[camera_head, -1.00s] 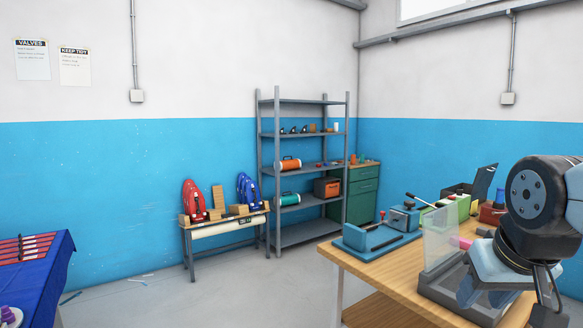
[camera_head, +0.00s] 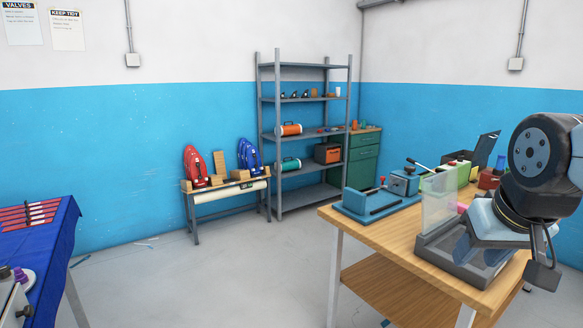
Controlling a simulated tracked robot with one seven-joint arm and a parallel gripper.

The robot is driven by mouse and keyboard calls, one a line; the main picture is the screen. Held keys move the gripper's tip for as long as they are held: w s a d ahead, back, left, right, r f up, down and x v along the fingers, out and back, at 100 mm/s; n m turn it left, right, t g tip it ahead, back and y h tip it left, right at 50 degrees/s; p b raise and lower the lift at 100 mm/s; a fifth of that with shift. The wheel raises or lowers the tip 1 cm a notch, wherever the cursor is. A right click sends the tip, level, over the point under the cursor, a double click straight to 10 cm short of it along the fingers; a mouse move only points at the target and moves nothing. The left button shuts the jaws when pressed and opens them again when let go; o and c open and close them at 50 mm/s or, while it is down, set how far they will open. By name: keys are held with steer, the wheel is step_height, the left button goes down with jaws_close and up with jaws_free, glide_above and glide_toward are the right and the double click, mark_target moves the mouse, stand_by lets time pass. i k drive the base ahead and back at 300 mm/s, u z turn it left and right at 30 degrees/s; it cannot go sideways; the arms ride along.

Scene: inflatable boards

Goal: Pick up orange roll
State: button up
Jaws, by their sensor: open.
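The orange roll (camera_head: 289,130) lies on a middle shelf of the grey metal shelving unit (camera_head: 278,180) against the back wall. It has pale ends and a dark strap or handle. My gripper (camera_head: 480,255) is at the right, over or beside the clear-walled grey tray on the wooden workbench. It is open and far from the roll, with the floor and bench corner between them.
A low bench (camera_head: 226,190) with red and blue folded boards stands left of the shelving. The wooden workbench (camera_head: 380,238) is at right, a blue-covered table (camera_head: 50,245) at left. Grey floor (camera_head: 215,275) between them is clear.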

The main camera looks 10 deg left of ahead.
mark_target(289, 130)
steer(key=u, duration=0.85)
steer(key=i, duration=5.2)
steer(key=u, duration=0.05)
